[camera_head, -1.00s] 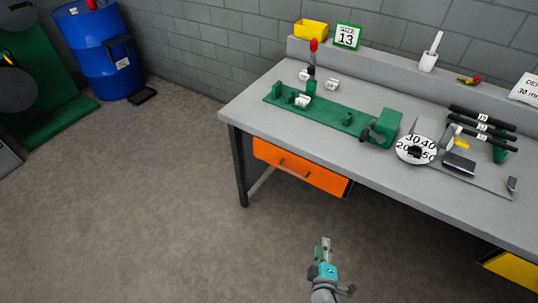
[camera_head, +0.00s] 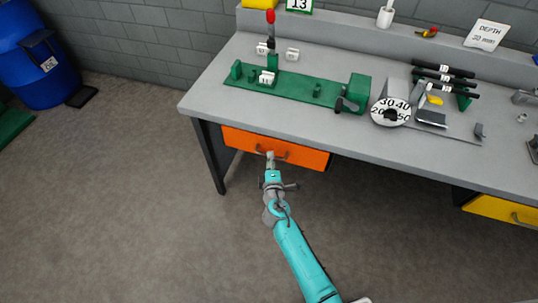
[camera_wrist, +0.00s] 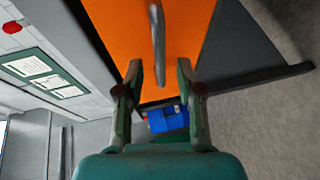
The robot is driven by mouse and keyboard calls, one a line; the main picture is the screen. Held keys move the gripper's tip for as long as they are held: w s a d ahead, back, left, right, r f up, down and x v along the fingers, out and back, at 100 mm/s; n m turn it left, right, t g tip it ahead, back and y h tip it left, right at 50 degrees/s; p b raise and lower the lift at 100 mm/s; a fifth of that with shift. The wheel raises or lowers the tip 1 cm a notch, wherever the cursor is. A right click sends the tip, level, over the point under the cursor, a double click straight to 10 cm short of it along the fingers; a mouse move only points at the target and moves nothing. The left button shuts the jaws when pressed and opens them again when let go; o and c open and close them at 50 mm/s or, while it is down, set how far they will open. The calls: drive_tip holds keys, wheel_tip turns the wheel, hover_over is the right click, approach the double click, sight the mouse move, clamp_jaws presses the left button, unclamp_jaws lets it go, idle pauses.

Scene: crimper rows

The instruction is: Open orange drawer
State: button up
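The orange drawer (camera_head: 308,158) hangs under the left part of the grey workbench and looks shut. Its grey bar handle (camera_head: 286,155) runs along the front, partly hidden by my gripper. My gripper (camera_head: 270,155) is in front of the drawer, at the handle. In the wrist view the orange front (camera_wrist: 190,25) fills the top middle. The handle (camera_wrist: 158,40) runs into the space between the fingertips of my gripper (camera_wrist: 160,75). The fingers are apart, one on each side of the handle's end. I cannot tell whether either touches it.
The grey workbench (camera_head: 210,95) holds a green fixture (camera_head: 300,92), a numbered dial (camera_head: 390,112) and black-handled tools (camera_head: 445,78). A yellow drawer (camera_head: 500,210) is at the right. A blue barrel (camera_head: 35,60) stands at the far left.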

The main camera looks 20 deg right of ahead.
drive_tip(key=shift+x, duration=1.65)
drive_tip(key=shift+s, duration=0.1)
clamp_jaws()
